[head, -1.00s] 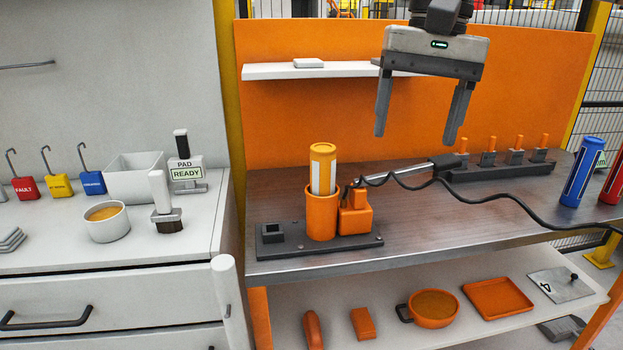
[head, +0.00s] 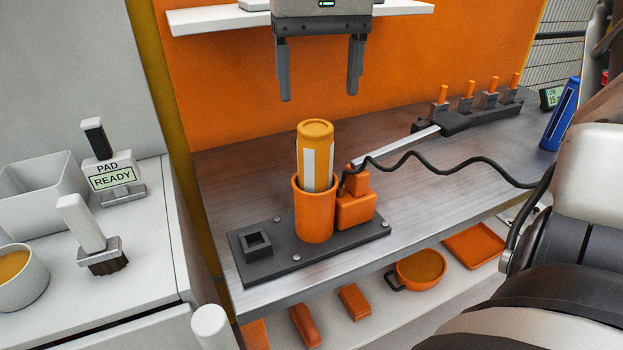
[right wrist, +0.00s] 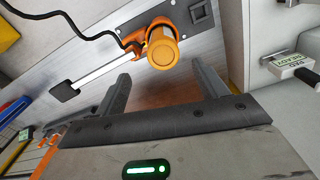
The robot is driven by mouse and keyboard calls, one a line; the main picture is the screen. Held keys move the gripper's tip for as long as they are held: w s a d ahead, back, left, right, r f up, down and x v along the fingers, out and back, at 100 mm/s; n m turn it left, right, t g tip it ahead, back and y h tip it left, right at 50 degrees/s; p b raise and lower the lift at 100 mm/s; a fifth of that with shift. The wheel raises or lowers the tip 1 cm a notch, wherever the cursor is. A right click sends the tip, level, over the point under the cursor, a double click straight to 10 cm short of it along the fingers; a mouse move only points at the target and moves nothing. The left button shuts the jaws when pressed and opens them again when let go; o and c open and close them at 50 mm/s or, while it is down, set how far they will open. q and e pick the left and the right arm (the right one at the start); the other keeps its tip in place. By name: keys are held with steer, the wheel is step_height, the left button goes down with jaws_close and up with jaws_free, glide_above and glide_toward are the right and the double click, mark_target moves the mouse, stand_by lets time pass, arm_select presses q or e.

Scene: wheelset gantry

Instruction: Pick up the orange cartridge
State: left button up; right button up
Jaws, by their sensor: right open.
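The orange cartridge (head: 317,150), a yellow-orange cylinder with white label strips, stands upright in an orange cup-shaped holder (head: 315,218) on a dark base plate. Its lower part is hidden in the holder. It also shows end-on in the right wrist view (right wrist: 163,47), ahead of the fingers. My right gripper (head: 320,97) is open and empty, with its fingers pointing down. In the head view it appears above the cartridge and apart from it. In the right wrist view its fingertips (right wrist: 160,74) lie to either side below the cartridge. My left gripper is not in view.
An orange block (head: 356,205) with a black cable stands beside the holder. A white shelf (head: 215,17) is behind the gripper. A dark rack (head: 465,118) with orange-topped pegs and a blue cylinder (head: 562,115) stand further right. The bench front is mostly clear.

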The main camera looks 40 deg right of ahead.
mark_target(316, 127)
step_height(316, 127, down, 5)
steer(key=shift+w+r, duration=0.1)
steer(key=shift+r, duration=0.05)
steer(key=shift+a+f+p, duration=0.15)
steer(key=shift+f, duration=1.2)
steer(key=shift+a+f+p, duration=0.1)
steer(key=shift+f+p, duration=0.05)
steer(key=shift+f, duration=1.15)
jaws_close()
steer(key=shift+r, duration=0.15)
